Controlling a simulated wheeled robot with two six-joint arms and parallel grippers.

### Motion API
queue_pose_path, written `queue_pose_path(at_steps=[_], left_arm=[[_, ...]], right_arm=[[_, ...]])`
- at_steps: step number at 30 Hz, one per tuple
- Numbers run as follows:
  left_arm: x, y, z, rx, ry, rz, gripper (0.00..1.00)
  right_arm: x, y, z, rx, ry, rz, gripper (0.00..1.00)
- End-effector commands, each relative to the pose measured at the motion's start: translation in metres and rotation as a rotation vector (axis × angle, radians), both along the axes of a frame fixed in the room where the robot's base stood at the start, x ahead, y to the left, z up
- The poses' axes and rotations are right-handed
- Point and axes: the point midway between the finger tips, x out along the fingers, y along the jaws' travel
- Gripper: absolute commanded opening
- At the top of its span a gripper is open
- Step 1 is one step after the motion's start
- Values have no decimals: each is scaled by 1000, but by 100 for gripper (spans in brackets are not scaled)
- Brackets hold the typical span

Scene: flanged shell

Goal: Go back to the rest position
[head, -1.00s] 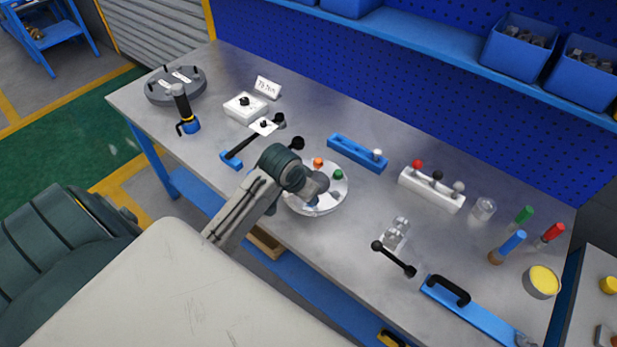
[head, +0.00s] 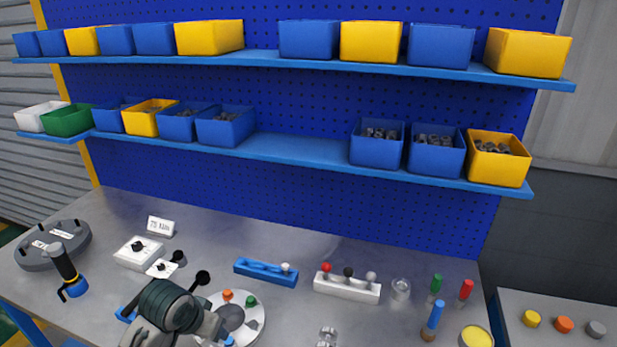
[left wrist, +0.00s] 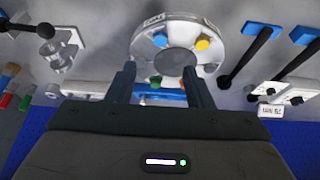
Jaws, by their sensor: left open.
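The round silver flanged shell (head: 257,312) lies on the bench at the lower middle of the head view, with orange and green knobs on top. My left arm covers its left part. In the left wrist view the shell (left wrist: 222,42) shows beyond the fingertips, with blue, yellow, green and orange knobs around a grey centre. My left gripper (left wrist: 158,72) is open, its two fingers apart with nothing held between them. In the head view its fingers are hidden by the wrist. My right gripper is in no view.
A blue block (head: 265,273) and a white block with coloured balls (head: 347,287) stand behind the shell. A black-handled lever (head: 203,278) is close to my left wrist. Upright coloured handles (head: 436,285) stand at right. Shelves with bins (head: 270,148) hang above the bench.

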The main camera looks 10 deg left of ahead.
Motion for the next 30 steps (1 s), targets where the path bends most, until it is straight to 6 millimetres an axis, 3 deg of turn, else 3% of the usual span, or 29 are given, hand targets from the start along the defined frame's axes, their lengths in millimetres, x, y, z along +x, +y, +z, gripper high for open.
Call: queue_pose_path(at_steps=[5,12,18,26,30], left_arm=[[-27,-11,-20,4,15,-6,47],[-107,-34,-57,38,37,-6,47],[-151,-41,-66,67,51,3,47],[-196,-45,-69,102,70,17,47],[-188,-42,-106,108,83,20,47]], right_arm=[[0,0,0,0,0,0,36],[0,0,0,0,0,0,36],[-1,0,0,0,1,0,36],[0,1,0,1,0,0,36],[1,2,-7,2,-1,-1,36]])
